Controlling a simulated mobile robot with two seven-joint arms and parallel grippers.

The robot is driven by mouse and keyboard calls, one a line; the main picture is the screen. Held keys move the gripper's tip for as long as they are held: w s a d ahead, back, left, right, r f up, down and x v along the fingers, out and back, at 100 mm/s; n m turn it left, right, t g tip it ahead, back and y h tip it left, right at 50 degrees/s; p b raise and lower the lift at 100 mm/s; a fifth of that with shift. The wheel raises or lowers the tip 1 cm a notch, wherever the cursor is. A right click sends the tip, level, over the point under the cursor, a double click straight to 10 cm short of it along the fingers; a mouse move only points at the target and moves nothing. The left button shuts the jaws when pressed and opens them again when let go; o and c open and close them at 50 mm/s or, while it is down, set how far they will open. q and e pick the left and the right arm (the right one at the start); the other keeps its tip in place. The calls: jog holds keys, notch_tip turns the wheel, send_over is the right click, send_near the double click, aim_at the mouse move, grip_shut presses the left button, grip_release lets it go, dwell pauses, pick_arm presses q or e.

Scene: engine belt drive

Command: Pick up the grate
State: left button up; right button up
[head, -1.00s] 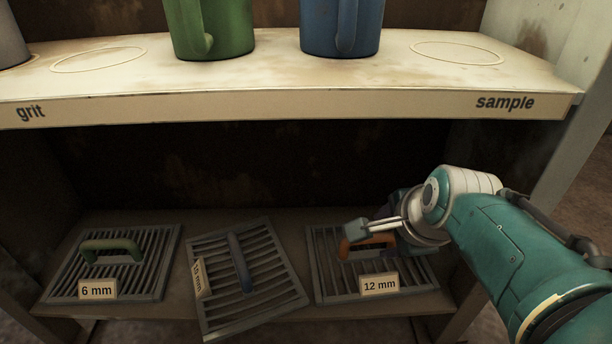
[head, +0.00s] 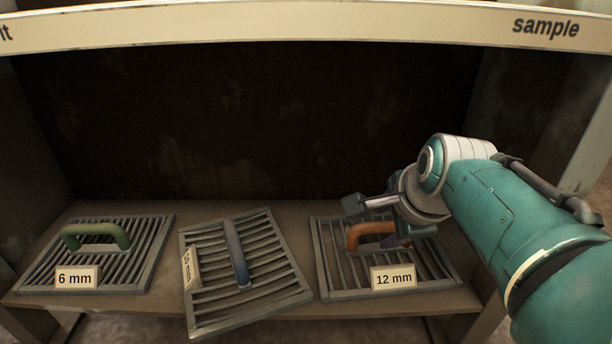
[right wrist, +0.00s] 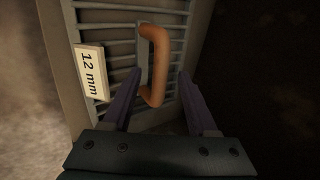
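Three grates lie on the lower shelf in the head view. The right one, labelled 12 mm (head: 330,270), has an orange handle (head: 368,232). The middle one, labelled 10 mm (head: 262,297), has a blue handle (head: 236,252) and lies turned. The left one, labelled 6 mm (head: 140,272), has a green handle (head: 96,234). My right gripper (head: 376,218) is at the orange handle. In the right wrist view the fingers (right wrist: 158,100) are apart, with the near end of the orange handle (right wrist: 163,62) between their tips; no grip shows. My left gripper is not in view.
The upper shelf's front edge (head: 300,25), marked sample at the right, runs above my right arm. The lower shelf (head: 300,214) has a dark back wall. The middle grate overhangs its front edge. A side panel (head: 560,120) stands at the right.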

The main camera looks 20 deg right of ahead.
grip_shut()
dwell(1.1)
jog(key=shift+r, duration=0.1)
